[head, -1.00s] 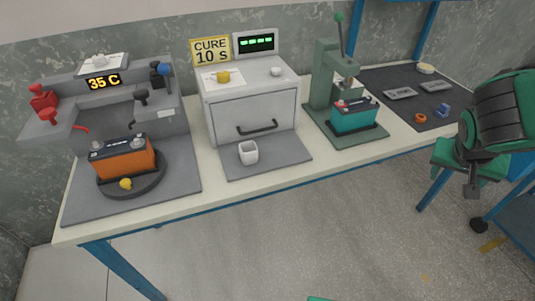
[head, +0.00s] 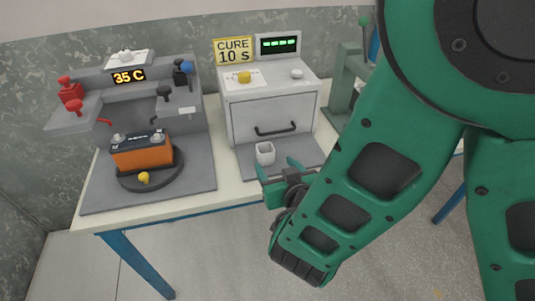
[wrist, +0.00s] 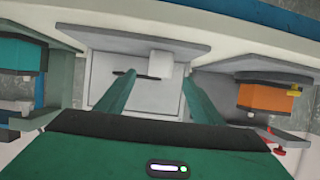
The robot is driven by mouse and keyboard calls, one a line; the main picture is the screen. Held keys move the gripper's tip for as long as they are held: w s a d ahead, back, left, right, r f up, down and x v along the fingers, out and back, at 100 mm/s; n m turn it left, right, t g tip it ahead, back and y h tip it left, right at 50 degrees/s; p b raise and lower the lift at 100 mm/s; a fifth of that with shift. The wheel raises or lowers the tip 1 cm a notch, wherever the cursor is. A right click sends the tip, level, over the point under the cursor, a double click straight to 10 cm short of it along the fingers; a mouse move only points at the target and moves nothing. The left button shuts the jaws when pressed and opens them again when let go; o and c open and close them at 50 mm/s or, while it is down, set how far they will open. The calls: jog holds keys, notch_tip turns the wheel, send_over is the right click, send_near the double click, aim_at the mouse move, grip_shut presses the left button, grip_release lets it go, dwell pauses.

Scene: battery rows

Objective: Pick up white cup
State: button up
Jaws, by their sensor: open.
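The white cup (head: 265,153) is a small square-sided cup standing upright on the grey mat (head: 245,171) in front of the grey cure oven. My gripper (head: 280,172) is just in front of the cup and to its right in the head view, its green fingers apart and empty. In the wrist view the white cup (wrist: 159,65) shows beyond and between the two green fingers of my gripper (wrist: 155,76), nearer the right finger. I cannot tell the exact gap between the fingertips and the cup.
The oven (head: 270,105) with its dark handle stands behind the cup. To the left, an orange battery (head: 142,154) sits on a round dark turntable in front of a grey test station. A green press (head: 345,85) stands at the right, partly hidden by my arm.

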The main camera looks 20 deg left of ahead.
aim_at(268, 156)
jog(key=x, duration=0.5)
jog(key=shift+a, duration=0.15)
jog(key=shift+x, duration=2.75)
jog(key=shift+r, duration=0.15)
jog(key=c, duration=1.1)
